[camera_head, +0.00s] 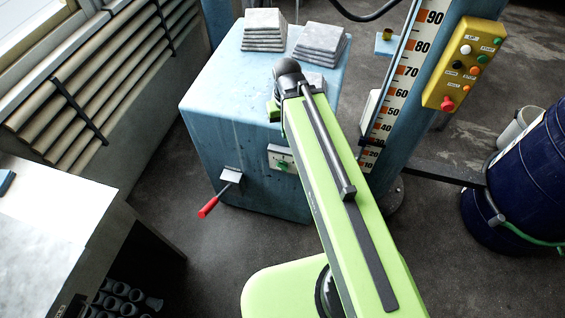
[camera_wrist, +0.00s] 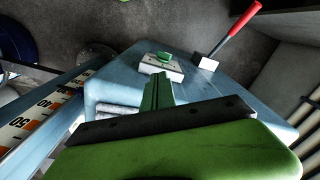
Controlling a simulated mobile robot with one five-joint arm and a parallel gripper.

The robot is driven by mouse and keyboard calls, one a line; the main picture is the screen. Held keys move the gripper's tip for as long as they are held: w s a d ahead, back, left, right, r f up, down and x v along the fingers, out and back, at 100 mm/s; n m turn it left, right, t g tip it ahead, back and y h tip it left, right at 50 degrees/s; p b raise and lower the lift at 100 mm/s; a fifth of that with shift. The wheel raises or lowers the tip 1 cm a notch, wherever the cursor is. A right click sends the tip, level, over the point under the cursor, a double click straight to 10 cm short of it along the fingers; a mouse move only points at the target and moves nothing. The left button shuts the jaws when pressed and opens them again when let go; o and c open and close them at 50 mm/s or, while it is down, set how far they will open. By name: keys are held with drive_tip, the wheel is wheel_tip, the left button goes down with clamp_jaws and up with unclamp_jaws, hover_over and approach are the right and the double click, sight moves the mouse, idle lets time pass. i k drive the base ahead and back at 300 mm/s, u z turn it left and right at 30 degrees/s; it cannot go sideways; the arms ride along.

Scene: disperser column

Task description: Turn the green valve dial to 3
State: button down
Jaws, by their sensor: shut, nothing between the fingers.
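The green valve dial (camera_head: 283,166) sits on a small pale plate (camera_head: 275,155) on the front of the blue cabinet (camera_head: 225,130). In the wrist view the dial (camera_wrist: 164,56) shows just beyond my fingertips. Its setting and the marks on the plate are too small to read. My gripper (camera_wrist: 159,80) is shut and empty, its green fingers pointing toward the dial. A gap seems to lie between fingertips and dial, but I cannot tell how wide. In the head view my arm hides most of my gripper.
A lever with a red handle (camera_head: 208,207) sticks out of the cabinet left of the dial. Grey slabs (camera_head: 264,30) are stacked on the cabinet top. A number scale (camera_head: 405,75) and a yellow button box (camera_head: 465,65) stand right. A blue drum (camera_head: 520,190) is farther right.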

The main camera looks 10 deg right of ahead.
sight(281, 165)
drive_tip(key=z, duration=0.05)
drive_tip(key=k, duration=0.5)
drive_tip(key=u, duration=1.05)
drive_tip(key=k, duration=0.5)
drive_tip(key=u, duration=1.7)
drive_tip(key=i, duration=0.6)
drive_tip(key=z, duration=0.1)
drive_tip(key=k, duration=0.6)
drive_tip(key=z, duration=0.1)
